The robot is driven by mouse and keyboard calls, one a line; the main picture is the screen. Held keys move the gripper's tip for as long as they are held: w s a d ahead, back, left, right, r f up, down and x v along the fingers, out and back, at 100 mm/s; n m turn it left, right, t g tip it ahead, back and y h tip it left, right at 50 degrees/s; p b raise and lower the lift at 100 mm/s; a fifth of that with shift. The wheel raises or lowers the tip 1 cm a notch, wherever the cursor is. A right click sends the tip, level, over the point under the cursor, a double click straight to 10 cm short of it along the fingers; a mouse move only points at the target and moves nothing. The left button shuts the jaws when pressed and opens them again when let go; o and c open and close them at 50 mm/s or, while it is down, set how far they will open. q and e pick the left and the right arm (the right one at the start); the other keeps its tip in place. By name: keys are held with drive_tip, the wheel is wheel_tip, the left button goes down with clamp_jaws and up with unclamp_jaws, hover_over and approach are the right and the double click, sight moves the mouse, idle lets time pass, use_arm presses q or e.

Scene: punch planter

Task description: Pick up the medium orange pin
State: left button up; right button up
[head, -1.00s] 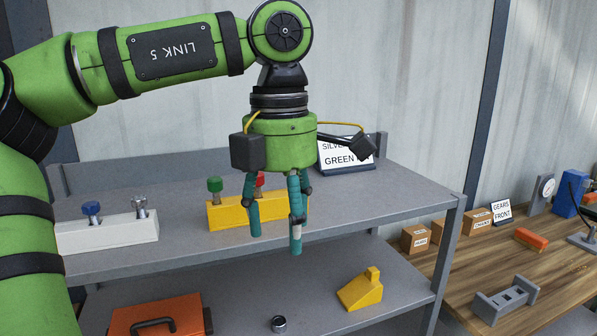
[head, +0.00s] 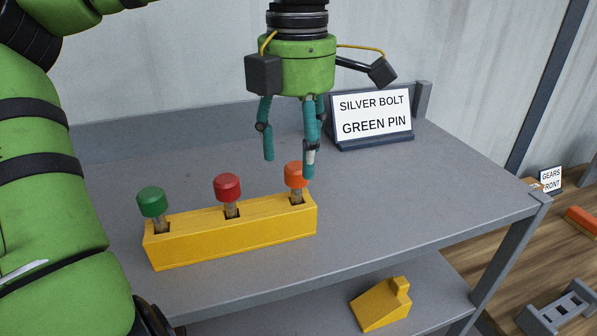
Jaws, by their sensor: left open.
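The orange pin (head: 294,180) stands upright in the right slot of the yellow block (head: 235,235) on the grey shelf. A red pin (head: 228,188) stands in the middle slot and a green pin (head: 152,202) in the left slot. My left gripper (head: 288,166) points down, open, with its fingers at the orange pin's head in the picture. One finger overlaps the right side of that head; I cannot tell whether they touch. My right gripper is not in view.
A sign reading "SILVER BOLT GREEN PIN" (head: 372,117) stands at the back of the shelf (head: 420,195). A yellow wedge-shaped piece (head: 381,303) lies on the lower shelf. A wooden bench (head: 520,265) at the right holds an orange piece (head: 583,220) and a grey slotted block (head: 560,310).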

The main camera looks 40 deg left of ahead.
sight(296, 166)
use_arm(q)
drive_tip(key=shift+s+f+p, duration=0.15)
drive_tip(key=shift+f+p, duration=0.3)
drive_tip(key=shift+f, duration=0.5)
drive_tip(key=f, duration=0.2)
drive_tip(key=shift+w+a+f+p, duration=0.25)
drive_tip(key=shift+a+f+p, duration=0.05)
drive_tip(key=shift+f, duration=0.05)
drive_tip(key=shift+w+f, duration=0.1)
drive_tip(key=shift+f, duration=0.4)
clamp_jaws()
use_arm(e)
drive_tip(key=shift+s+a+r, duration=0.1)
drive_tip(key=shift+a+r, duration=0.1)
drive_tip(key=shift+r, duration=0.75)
